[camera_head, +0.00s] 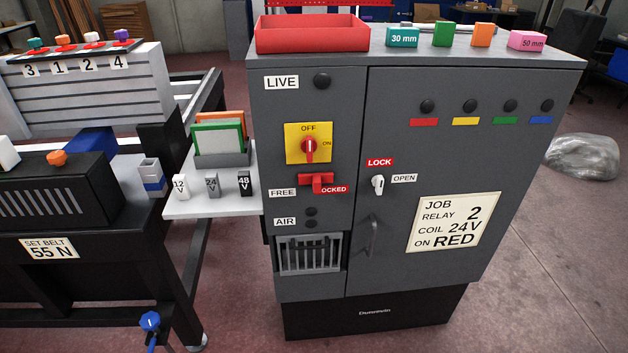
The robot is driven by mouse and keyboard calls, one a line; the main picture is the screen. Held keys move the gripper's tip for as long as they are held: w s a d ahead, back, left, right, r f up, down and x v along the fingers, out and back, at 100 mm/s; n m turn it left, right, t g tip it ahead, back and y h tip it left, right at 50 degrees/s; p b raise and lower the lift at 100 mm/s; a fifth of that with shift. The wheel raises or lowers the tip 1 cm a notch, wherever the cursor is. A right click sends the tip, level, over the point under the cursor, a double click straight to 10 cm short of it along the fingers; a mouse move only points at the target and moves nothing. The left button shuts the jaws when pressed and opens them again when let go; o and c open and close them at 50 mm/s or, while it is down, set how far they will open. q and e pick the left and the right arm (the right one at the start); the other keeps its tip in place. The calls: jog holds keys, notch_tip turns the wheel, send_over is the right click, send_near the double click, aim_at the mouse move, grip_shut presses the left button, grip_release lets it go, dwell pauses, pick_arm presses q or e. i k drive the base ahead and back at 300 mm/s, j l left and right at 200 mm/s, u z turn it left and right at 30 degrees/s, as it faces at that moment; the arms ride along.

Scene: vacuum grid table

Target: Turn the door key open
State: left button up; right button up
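The door key (378,184) is a small white key switch on the grey cabinet's right door (400,160). A red LOCK label (380,162) is above it and a white OPEN label (404,178) is to its right. The key's grip looks upright, toward LOCK. The door looks closed, and its dark handle (373,238) is below the key. Neither of my grippers shows in the head view.
Left of the door are a red rotary switch (309,147) on a yellow plate and a red slide (316,182). A white side shelf (215,203) holds several small coil blocks. A red tray (312,36) and coloured blocks stand on top.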

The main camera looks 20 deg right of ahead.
aim_at(378, 182)
jog(key=z, duration=1.55)
